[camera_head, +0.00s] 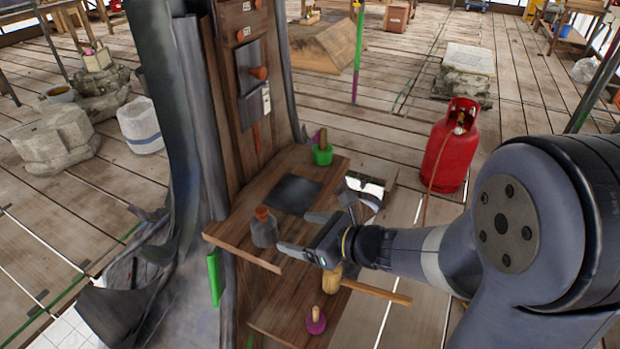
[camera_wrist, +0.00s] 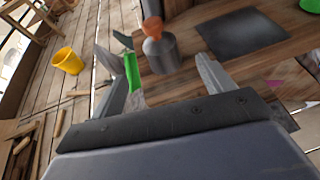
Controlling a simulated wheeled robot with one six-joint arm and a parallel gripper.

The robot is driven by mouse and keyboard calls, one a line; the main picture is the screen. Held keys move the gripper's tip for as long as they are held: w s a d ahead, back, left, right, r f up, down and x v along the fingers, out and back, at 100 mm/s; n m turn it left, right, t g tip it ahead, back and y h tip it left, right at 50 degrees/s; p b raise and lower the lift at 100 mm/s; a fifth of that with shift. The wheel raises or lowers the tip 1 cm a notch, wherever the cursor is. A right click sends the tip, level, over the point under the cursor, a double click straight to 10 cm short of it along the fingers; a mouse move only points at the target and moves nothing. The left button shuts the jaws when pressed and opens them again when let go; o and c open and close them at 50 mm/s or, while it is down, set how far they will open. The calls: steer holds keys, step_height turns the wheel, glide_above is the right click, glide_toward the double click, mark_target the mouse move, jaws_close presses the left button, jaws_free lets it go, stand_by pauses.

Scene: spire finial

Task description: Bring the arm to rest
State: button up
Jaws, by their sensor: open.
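My gripper (camera_head: 300,232) is open and empty at the front edge of the wooden shelf (camera_head: 240,238). In the wrist view my gripper's two fingers (camera_wrist: 165,88) are spread apart. A grey bottle with an orange-brown top (camera_head: 264,230) stands upright on the shelf, just beyond the fingertips; it also shows in the wrist view (camera_wrist: 161,52). I cannot tell whether a finger touches it. My arm reaches in from the right in the head view.
A dark square pad (camera_head: 292,193) and a green pot (camera_head: 323,154) are on the shelf. A lower board holds a magenta-based tool (camera_head: 316,322). A red gas cylinder (camera_head: 450,147) stands on the floor behind. The wrist view shows a yellow bucket (camera_wrist: 68,61).

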mark_target(264, 220)
steer(key=b+x, duration=0.1)
steer(key=x, duration=1.1)
steer(key=shift+s+d+r, duration=0.1)
steer(key=shift+r, duration=0.75)
